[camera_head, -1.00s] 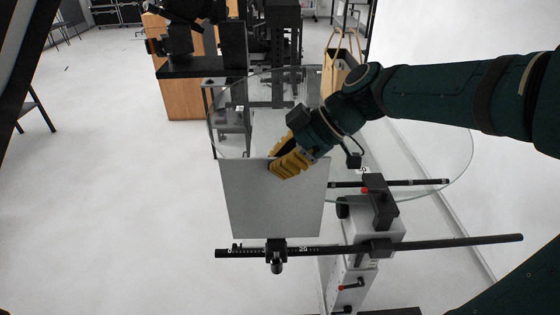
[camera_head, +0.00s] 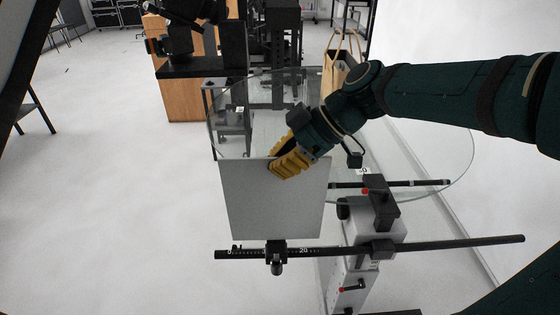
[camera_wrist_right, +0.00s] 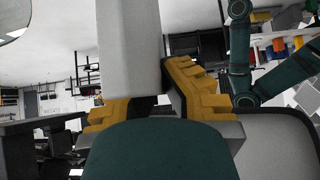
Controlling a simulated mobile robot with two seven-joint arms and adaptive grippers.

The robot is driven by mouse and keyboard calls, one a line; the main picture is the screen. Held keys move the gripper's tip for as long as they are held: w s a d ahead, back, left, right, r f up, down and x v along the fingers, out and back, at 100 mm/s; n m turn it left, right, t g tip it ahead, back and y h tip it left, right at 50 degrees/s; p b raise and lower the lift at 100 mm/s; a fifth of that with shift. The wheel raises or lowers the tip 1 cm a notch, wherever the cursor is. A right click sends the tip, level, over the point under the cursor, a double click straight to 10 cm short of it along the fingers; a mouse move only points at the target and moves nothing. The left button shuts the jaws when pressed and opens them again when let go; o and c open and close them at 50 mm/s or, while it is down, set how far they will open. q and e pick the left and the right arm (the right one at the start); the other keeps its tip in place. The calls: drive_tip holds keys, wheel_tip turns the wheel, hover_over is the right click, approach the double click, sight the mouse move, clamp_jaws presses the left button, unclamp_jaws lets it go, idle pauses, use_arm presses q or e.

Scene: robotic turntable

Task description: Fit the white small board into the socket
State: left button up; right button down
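The white small board (camera_head: 272,205) is upright in the head view, its lower edge right at the black socket clamp (camera_head: 276,248) on the scaled bar. I cannot tell whether the edge is inside the slot or just above it. My right gripper (camera_head: 287,164) has its yellow fingers shut on the board's top edge near the upper right corner. In the right wrist view the board (camera_wrist_right: 130,50) stands between the yellow fingers (camera_wrist_right: 150,105). My left gripper is not in view.
The black scaled bar (camera_head: 450,243) runs across the front, borne by a grey stand (camera_head: 350,270) with red-tipped knobs. A round glass turntable (camera_head: 440,170) lies behind the board. A wooden cabinet (camera_head: 185,98) stands at the back. The floor at left is clear.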

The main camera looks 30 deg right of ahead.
drive_tip(key=shift+b, duration=0.75)
idle(0.8)
drive_tip(key=shift+f+b, duration=2.5)
drive_tip(key=shift+b, duration=0.15)
drive_tip(key=c, duration=1.1)
unclamp_jaws()
drive_tip(key=shift+o, duration=0.2)
drive_tip(key=shift+d+r, duration=0.1)
drive_tip(key=shift+r, duration=0.05)
drive_tip(key=v, duration=1.1)
drive_tip(key=shift+s+d+r, duration=0.2)
drive_tip(key=shift+d+r, duration=0.05)
drive_tip(key=shift+r, duration=0.05)
